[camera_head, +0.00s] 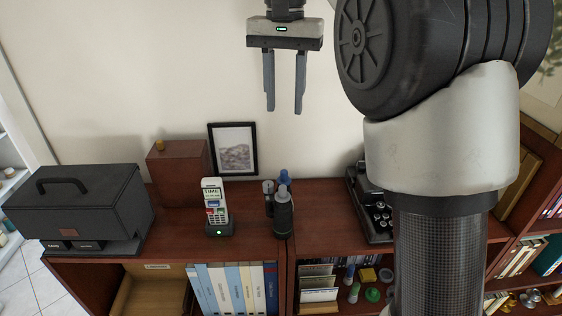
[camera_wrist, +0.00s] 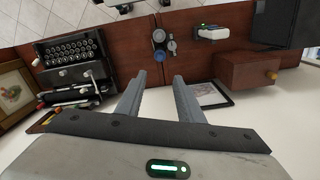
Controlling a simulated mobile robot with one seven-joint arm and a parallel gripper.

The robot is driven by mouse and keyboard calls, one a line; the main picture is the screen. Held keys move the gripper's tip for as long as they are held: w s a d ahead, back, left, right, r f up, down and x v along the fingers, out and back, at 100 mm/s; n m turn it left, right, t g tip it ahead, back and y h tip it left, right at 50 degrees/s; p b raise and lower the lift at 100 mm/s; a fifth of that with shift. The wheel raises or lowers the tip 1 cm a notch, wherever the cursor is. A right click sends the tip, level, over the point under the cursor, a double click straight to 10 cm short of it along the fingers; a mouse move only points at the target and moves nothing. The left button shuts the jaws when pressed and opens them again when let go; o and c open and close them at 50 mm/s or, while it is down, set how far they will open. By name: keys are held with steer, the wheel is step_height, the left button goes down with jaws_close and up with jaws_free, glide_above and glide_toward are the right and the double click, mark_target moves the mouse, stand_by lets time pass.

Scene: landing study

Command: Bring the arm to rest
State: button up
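My gripper (camera_head: 284,108) hangs pointing down in front of the wall, above the wooden shelf unit. Its two grey fingers are apart with nothing between them. In the wrist view my gripper (camera_wrist: 160,82) also shows its fingers spread and empty. My dark and white arm fills the right of the head view and hides part of the shelf top. The gripper is clear of the things below it.
On the shelf top (camera_head: 330,222) stand a black case (camera_head: 85,205), a brown box (camera_head: 178,172), a picture frame (camera_head: 233,150), a cordless phone (camera_head: 214,205), dark bottles (camera_head: 283,215) and a typewriter (camera_head: 370,205). Binders (camera_head: 235,288) stand below.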

steer(key=s+d+n+t, duration=0.1)
steer(key=s+d+t, duration=0.1)
steer(key=s+d, duration=0.6)
steer(key=s+d+f+n+t, duration=0.1)
steer(key=s+f, duration=0.4)
steer(key=s, duration=0.2)
steer(key=s+d+f+n+t, duration=0.1)
steer(key=s+f+t, duration=0.1)
steer(key=s+f, duration=0.3)
steer(key=shift+s+f+t, duration=0.3)
steer(key=shift+s+f, duration=0.1)
steer(key=shift+s, duration=1.35)
